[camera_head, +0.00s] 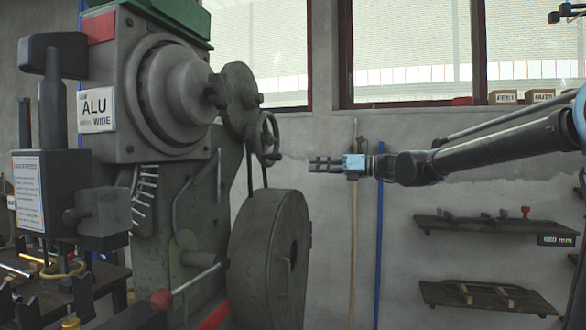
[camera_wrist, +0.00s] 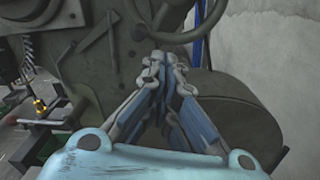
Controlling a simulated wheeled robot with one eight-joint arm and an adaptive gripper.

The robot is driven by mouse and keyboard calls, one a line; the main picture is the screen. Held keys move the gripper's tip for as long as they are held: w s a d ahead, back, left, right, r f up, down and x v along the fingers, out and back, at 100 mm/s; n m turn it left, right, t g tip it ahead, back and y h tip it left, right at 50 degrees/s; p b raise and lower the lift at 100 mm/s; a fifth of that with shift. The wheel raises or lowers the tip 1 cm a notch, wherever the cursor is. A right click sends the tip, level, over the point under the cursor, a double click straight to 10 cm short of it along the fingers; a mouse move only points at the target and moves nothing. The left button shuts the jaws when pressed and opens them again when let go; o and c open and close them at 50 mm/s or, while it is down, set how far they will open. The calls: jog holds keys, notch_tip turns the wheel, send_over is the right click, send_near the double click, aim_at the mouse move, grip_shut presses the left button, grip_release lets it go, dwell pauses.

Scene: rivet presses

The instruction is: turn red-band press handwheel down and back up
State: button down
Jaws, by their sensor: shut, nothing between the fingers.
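The dark green press (camera_head: 190,215) with a red band (camera_head: 100,28) at its upper left stands at left in the head view. Its spoked handwheel (camera_head: 266,140) sits on the right side, below a round dark disc. My gripper (camera_head: 312,164) is level, to the right of the handwheel, its fingers pointing at the press. In the wrist view the lower rim of the handwheel (camera_wrist: 183,39) shows at the top edge, beyond my fingertips (camera_wrist: 165,65); the upper part is out of frame. The fingers are shut and empty, and a gap to the wheel seems to remain.
A large dark flywheel (camera_head: 270,255) stands below the handwheel. A lever with a red knob (camera_head: 161,299) sticks out at the press's front. Wall shelves (camera_head: 490,230) hang at right. A wooden pole and a blue pole (camera_head: 379,230) stand against the wall behind my gripper.

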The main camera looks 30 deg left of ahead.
jog(key=w+d+f+n, duration=0.1)
jog(key=w+f+n, duration=0.25)
jog(key=n, duration=1.05)
jog(key=s+a+r, duration=0.3)
jog(key=s+a, duration=0.2)
jog(key=a, duration=0.5)
jog(key=shift+r, duration=0.2)
